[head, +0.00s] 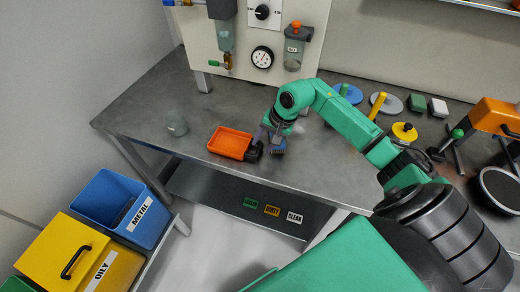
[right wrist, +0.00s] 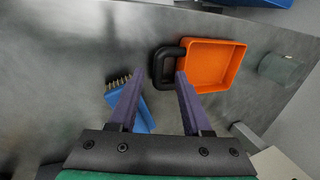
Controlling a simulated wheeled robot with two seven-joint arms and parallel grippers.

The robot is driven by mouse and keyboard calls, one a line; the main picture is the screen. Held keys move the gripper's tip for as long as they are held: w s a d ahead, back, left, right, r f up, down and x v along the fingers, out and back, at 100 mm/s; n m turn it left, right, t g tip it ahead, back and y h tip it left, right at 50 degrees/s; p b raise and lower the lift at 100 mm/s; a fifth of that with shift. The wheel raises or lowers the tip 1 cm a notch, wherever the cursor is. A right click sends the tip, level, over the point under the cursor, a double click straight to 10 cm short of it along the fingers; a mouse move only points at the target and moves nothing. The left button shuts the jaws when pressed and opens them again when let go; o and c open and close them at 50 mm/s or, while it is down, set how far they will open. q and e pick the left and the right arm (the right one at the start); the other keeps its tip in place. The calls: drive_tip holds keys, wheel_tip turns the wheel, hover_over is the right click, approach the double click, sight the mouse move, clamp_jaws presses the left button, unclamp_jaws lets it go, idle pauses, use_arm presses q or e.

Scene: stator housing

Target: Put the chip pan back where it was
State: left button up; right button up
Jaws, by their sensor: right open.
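The chip pan (head: 230,142) is an orange square tray with a black handle (head: 255,151). It lies on the grey workbench near the front edge and looks empty. In the right wrist view the pan (right wrist: 212,66) is right of centre, its dark handle (right wrist: 162,66) just beyond the fingertips. My right gripper (head: 270,138) is open and empty beside the handle, and its two purple fingers (right wrist: 158,78) show apart in the wrist view. I cannot tell whether a finger touches the handle. My left gripper is not in view.
A blue brush (head: 277,150) lies close to the handle, partly behind a finger in the wrist view (right wrist: 122,92). A clear cup (head: 176,124) stands left of the pan. Blue (head: 122,208) and yellow (head: 75,258) bins stand below left. The bench's left part is mostly clear.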

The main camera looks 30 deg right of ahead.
drive_tip(key=b+v, duration=0.1)
drive_tip(key=v, duration=0.7)
